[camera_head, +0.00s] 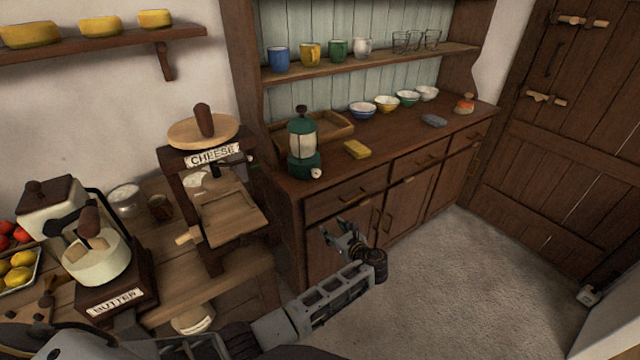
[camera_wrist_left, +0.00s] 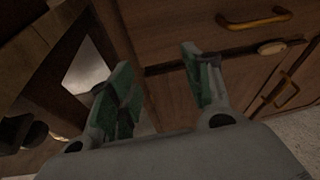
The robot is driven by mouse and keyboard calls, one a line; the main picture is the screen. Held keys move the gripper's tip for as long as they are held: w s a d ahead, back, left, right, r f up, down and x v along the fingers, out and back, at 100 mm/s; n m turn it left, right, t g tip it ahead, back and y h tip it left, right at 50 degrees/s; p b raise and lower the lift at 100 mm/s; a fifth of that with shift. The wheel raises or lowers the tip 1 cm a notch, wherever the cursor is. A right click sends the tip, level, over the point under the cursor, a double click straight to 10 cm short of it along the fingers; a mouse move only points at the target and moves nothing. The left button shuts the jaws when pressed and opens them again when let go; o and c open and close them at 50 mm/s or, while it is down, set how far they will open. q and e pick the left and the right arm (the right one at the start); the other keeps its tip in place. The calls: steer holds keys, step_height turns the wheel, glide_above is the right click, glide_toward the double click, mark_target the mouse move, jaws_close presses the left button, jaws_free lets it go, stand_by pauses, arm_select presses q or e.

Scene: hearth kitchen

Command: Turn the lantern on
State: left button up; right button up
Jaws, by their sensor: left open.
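A green lantern (camera_head: 303,145) with a pale glass middle and a dark top knob stands upright on the left end of the wooden dresser. A small whitish knob (camera_head: 316,173) sits low on its front. My left gripper (camera_head: 340,232) is open and empty in front of the dresser's cupboard doors, below and to the right of the lantern. In the left wrist view my open fingers (camera_wrist_left: 160,90) point at the dresser front with nothing between them. The lantern is not in the left wrist view. My right gripper is not seen.
A yellow sponge (camera_head: 357,149) lies right of the lantern, and a wooden tray (camera_head: 335,128) is behind it. The dresser's drawer (camera_head: 345,194) is shut. A cheese press (camera_head: 212,190) stands close on the left. The floor (camera_head: 440,270) to the right is clear.

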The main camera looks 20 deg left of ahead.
mark_target(317, 174)
arm_select(q)
step_height(317, 174, up, 15)
steer(key=d+y+b, duration=0.2)
steer(key=y, duration=0.1)
steer(key=shift+w+d+t+y, duration=0.3)
steer(key=shift+w+d+t, duration=0.1)
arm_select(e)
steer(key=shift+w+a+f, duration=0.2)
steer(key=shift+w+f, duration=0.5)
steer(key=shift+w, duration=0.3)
arm_select(q)
steer(key=shift+w+a, duration=0.1)
steer(key=b+x, duration=0.1)
steer(key=x, duration=1.1)
steer(key=shift+w+a+f, duration=0.1)
steer(key=shift+w, duration=0.05)
steer(key=shift+w+a, duration=0.35)
steer(key=shift+a, duration=0.15)
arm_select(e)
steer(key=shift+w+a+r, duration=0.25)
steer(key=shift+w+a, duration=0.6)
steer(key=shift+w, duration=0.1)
arm_select(q)
steer(key=c, duration=1)
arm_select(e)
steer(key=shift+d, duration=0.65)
